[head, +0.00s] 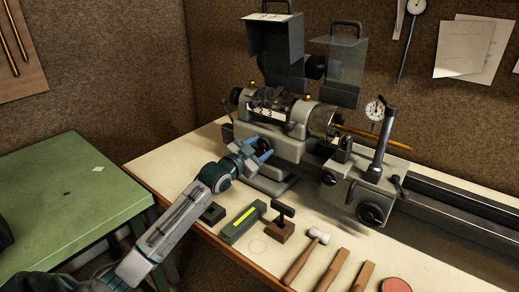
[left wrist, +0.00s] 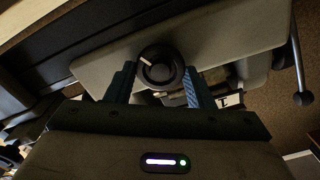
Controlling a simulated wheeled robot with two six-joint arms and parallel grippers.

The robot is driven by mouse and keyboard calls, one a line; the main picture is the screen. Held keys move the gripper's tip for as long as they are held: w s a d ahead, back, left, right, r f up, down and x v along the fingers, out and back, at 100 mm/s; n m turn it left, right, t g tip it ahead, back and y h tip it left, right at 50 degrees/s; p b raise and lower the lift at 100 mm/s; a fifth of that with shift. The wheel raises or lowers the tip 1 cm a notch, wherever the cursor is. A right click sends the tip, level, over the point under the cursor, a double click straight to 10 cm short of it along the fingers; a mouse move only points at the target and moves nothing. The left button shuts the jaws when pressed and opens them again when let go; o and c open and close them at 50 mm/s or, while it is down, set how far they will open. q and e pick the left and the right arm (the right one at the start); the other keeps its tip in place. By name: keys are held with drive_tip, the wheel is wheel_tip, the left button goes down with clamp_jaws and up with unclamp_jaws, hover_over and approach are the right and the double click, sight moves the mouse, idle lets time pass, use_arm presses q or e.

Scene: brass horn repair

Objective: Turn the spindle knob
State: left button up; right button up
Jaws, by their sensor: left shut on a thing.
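The spindle knob (left wrist: 161,68) is a round black dial with a white pointer line, on the grey front of the lathe (head: 275,147). In the left wrist view it sits between the two blue fingers of my left gripper (left wrist: 158,86), and its pointer line is toward the upper left. In the head view my left gripper (head: 258,149) reaches the headstock front from the lower left and is shut on the knob, which it partly hides. My right gripper is in neither view.
A green table (head: 75,190) stands at left. A tailstock-like carriage (head: 360,190) is to the right.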

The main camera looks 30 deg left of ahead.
use_arm(q)
drive_tip(key=o, duration=1)
drive_tip(key=s, duration=0.3)
drive_tip(key=s+b, duration=0.1)
drive_tip(key=s, duration=0.3)
drive_tip(key=s+a, duration=0.1)
drive_tip(key=s, duration=0.2)
drive_tip(key=shift+s, duration=0.35)
